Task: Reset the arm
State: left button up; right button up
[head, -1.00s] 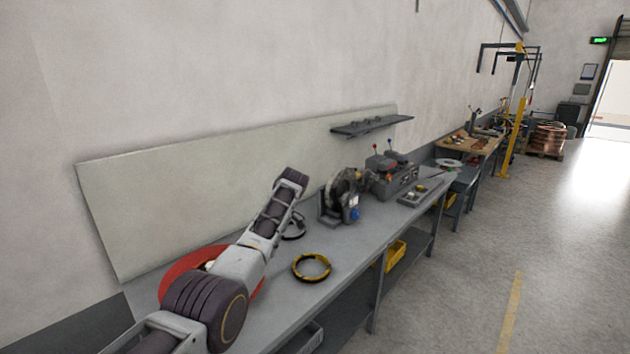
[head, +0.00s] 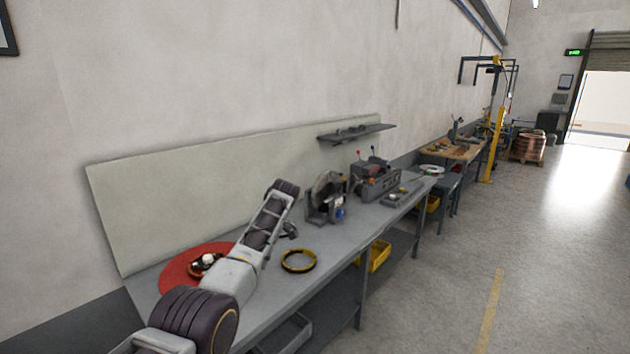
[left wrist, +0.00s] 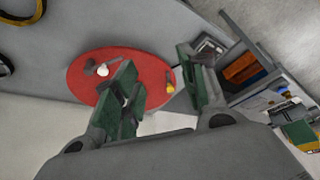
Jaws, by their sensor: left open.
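My left arm comes in from the lower left in the head view and reaches over the workbench (head: 330,262); I cannot make out its fingers there. In the left wrist view my left gripper (left wrist: 158,62) is open, its two green-padded fingers apart with nothing between them. Beyond the fingers is the round red mat (left wrist: 88,66), with small items on it. The mat also shows left of my arm in the head view (head: 175,279). My right gripper is in neither view.
A yellow-and-black coil (head: 298,261) lies on the bench right of my arm. A grey machine (head: 376,183) stands farther along, under a wall shelf (head: 355,133). A yellow bin (head: 376,256) is below the bench. The floor at right is clear.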

pick_arm(q)
jog(key=s+a+f+m+t+h, duration=0.1)
jog(key=s+a+f+m, duration=0.3)
jog(key=s+f, duration=0.6)
jog(key=s+a+f+m+t+h, duration=0.15)
jog(key=s+f+m, duration=0.5)
jog(key=f, duration=0.65)
jog(key=s+r+m+t+h, duration=0.3)
jog(key=s+m, duration=0.7)
jog(key=s, duration=1.7)
notch_tip(320, 180, down, 31)
jog(key=s+g, duration=0.2)
jog(key=g, duration=0.1)
jog(key=s+a+f, duration=0.2)
jog(key=s+f, duration=0.8)
jog(key=s, duration=0.1)
jog(key=s+a+f+g+y, duration=0.1)
jog(key=s+f, duration=1)
jog(key=shift+s+a+m, duration=0.35)
jog(key=shift+s+a, duration=0.05)
